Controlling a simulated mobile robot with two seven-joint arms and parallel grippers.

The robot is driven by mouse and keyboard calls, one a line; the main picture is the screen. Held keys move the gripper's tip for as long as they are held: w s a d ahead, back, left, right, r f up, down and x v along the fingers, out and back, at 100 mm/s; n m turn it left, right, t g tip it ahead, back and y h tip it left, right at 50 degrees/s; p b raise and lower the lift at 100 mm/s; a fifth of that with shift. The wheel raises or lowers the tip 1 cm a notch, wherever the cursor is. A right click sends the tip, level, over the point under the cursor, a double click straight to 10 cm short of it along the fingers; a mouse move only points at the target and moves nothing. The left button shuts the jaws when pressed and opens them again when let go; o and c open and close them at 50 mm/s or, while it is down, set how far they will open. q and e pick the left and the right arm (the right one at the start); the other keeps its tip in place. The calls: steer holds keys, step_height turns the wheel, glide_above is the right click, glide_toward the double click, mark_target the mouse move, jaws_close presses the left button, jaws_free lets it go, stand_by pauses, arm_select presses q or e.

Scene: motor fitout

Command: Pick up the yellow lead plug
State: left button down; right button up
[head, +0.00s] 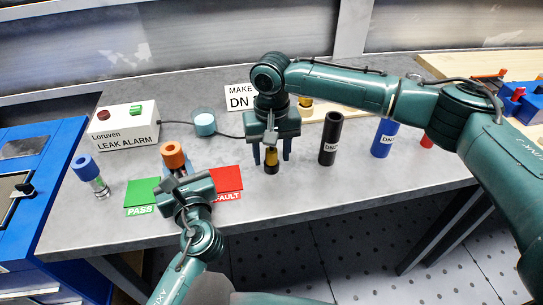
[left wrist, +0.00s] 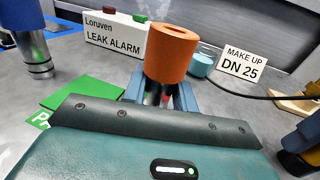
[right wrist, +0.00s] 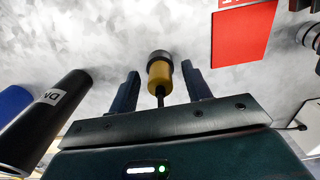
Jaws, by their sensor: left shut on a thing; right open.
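The yellow lead plug (head: 271,158) is a short yellow cylinder with dark ends, at the table's middle below my right gripper (head: 272,152). In the right wrist view the yellow plug (right wrist: 159,75) shows between the two spread fingers, with a gap on each side; a thin dark stem points from it towards the palm. The right gripper is open, pointing down. My left gripper (head: 181,180) is shut on an orange-capped part (head: 172,154), which shows upright in the left wrist view (left wrist: 170,52). The part's lower end is hidden by the gripper.
A green PASS pad (head: 142,192) and a red FAULT pad (head: 227,179) flank the left gripper. A black tube (head: 330,140) and blue tube (head: 383,138) stand right of the plug. The leak alarm box (head: 124,128) and a blue-capped part (head: 86,168) are at left.

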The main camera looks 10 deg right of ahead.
mark_target(267, 150)
steer(key=shift+c, duration=0.6)
steer(key=c, duration=0.8)
steer(key=shift+c, duration=0.2)
steer(key=shift+r, duration=0.2)
steer(key=r, duration=0.6)
steer(key=a+r, duration=0.1)
steer(key=r, duration=0.2)
steer(key=shift+w+r, duration=0.15)
steer(key=shift+r, duration=0.2)
steer(key=a+r, duration=0.2)
steer(key=a, duration=0.7)
steer(key=a+r, duration=0.3)
steer(key=a, duration=0.7)
steer(key=shift+a+r, duration=0.2)
steer(key=shift+a, duration=0.1)
